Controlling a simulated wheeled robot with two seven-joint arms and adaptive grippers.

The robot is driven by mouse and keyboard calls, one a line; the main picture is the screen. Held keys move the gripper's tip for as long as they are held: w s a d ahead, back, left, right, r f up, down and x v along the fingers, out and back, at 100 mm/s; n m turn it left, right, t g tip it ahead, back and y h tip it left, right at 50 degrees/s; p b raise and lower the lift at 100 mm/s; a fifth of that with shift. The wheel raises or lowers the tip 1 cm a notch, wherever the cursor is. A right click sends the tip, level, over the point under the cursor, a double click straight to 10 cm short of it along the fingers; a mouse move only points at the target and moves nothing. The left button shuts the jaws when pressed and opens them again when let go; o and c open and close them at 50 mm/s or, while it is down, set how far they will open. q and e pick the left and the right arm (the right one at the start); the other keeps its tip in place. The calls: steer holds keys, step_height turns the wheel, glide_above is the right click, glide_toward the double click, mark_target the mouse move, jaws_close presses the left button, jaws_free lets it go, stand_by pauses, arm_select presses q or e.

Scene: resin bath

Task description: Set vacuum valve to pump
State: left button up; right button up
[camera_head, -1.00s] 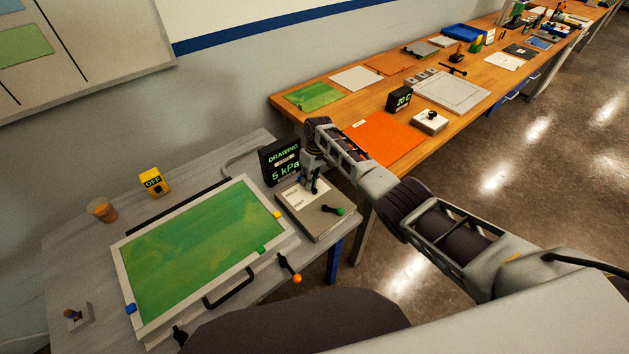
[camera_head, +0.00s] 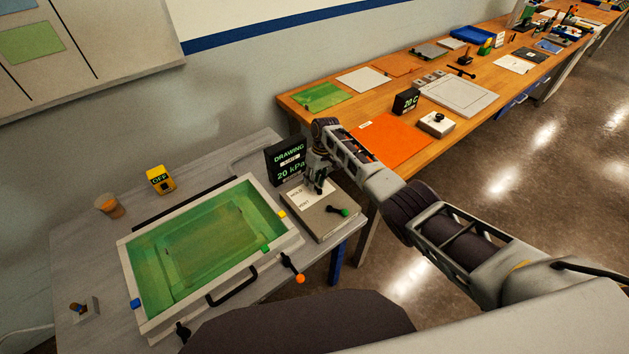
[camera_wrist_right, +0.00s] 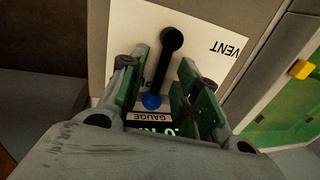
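The vacuum valve is a flat grey box (camera_head: 330,219) with a white label plate at the right end of the grey bench. In the right wrist view its black lever (camera_wrist_right: 164,70) runs from a round pivot down to a blue knob (camera_wrist_right: 151,101), at the gauge side and away from the VENT print. My right gripper (camera_head: 317,187) is over the box; in the wrist view its green-padded fingers (camera_wrist_right: 160,68) stand apart on both sides of the lever. Contact is unclear. The gauge (camera_head: 287,161) reads DRAWING, 20 kPa. My left gripper is not in view.
A white-framed bath (camera_head: 205,250) with a sunken green sheet stands left of the box. A yellow OFF box (camera_head: 160,180) and a cup (camera_head: 108,205) stand behind. A wooden bench (camera_head: 410,150) holds several items.

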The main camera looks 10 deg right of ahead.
step_height(320, 180, up, 12)
steer(key=w+d, duration=0.1)
steer(key=d, duration=0.1)
steer(key=shift+f, duration=0.15)
stand_by(0.5)
stand_by(0.6)
